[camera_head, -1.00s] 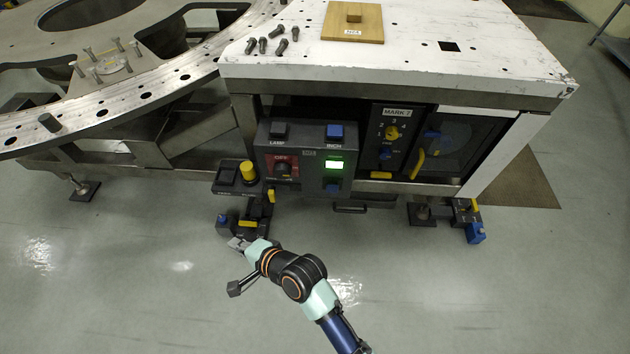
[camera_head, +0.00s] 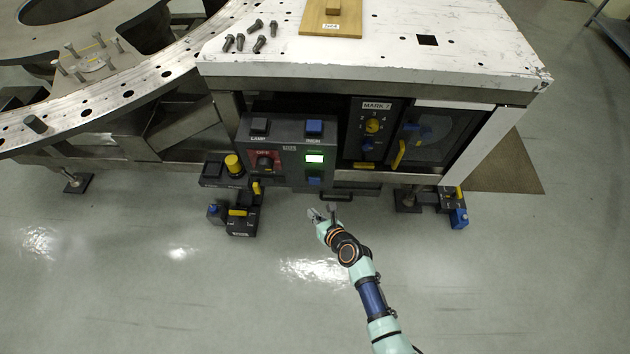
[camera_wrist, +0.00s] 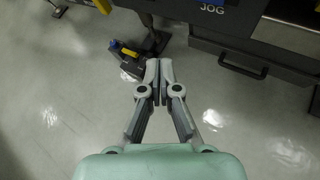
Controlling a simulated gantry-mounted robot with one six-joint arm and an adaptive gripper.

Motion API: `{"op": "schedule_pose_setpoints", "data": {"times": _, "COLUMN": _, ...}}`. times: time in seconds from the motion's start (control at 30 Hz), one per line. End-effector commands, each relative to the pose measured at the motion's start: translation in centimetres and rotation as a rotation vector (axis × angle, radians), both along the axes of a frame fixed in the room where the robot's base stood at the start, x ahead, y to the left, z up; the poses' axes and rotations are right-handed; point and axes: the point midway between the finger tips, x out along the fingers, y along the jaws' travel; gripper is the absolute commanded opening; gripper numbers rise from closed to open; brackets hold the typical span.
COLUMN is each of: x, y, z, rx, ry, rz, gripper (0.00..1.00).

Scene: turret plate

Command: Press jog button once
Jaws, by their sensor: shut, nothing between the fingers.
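The grey control panel (camera_head: 290,160) hangs under the white table. A blue button (camera_head: 313,181) sits low on its right half, below a lit green display (camera_head: 315,158); its label is too small to read in the head view. In the wrist view a white JOG label (camera_wrist: 213,5) shows at the top edge, on the panel's lower edge; most of the panel is cut off. My gripper (camera_head: 318,214) is below the panel, apart from it. In the wrist view my gripper (camera_wrist: 160,68) is shut and empty, its fingertips left of and below the label.
A second blue button (camera_head: 313,128) is labelled INCH, beside a dark LAMP button (camera_head: 259,126) and a red switch plate (camera_head: 265,160). A drawer handle (camera_wrist: 243,65) juts out right of my fingers. Floor units with yellow parts (camera_head: 243,220) stand left. The floor ahead is open.

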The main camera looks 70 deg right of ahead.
Motion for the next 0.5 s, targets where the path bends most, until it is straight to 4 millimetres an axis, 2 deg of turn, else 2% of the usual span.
{"op": "schedule_pose_setpoints", "data": {"times": 0.23, "x": 0.3, "y": -0.5, "z": -0.1, "rx": -0.004, "ry": 0.000, "rz": 0.002, "gripper": 0.00}}
{"op": "schedule_pose_setpoints", "data": {"times": 0.5, "x": 1.4, "y": -4.0, "z": -0.4, "rx": -0.005, "ry": -0.001, "rz": 0.003, "gripper": 0.00}}
